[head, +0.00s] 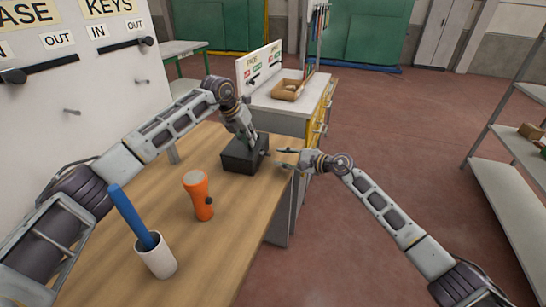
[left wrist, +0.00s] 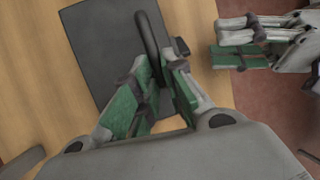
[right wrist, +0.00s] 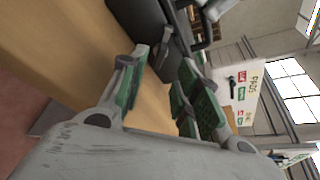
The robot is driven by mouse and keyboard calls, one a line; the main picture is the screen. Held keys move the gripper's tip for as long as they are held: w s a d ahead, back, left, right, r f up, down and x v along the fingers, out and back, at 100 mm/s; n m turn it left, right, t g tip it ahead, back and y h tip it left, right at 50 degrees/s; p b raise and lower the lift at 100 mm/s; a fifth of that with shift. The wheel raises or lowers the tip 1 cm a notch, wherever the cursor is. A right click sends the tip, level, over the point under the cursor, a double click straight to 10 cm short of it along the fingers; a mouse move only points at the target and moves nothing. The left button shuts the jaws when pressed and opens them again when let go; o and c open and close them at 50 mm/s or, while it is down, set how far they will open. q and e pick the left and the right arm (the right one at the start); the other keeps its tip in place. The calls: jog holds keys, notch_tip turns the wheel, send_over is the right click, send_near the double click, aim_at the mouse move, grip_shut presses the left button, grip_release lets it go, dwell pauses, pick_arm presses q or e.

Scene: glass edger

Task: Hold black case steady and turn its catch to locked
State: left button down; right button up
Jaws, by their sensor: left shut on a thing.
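The black case (head: 238,160) stands on the wooden table near its right edge. My left gripper (head: 249,137) comes down from above and is shut on the case's dark handle, which shows as a loop (left wrist: 150,38) between its green pads in the left wrist view. A small dark piece, possibly the catch (left wrist: 181,46), sticks out at the case's right side; its position cannot be told. My right gripper (head: 284,158) is to the right of the case. In the right wrist view its green-padded fingers (right wrist: 163,64) are apart, with the case just beyond the tips.
An orange flashlight (head: 199,195) and a white cup (head: 156,260) holding a blue stick (head: 131,215) stand on the table (head: 225,255) nearer me. A white panel (head: 100,70) with levers rises at left. A cabinet with an open box (head: 289,90) stands beyond the case.

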aim_at(269, 155)
jog(key=shift+x, duration=2.55)
grip_shut()
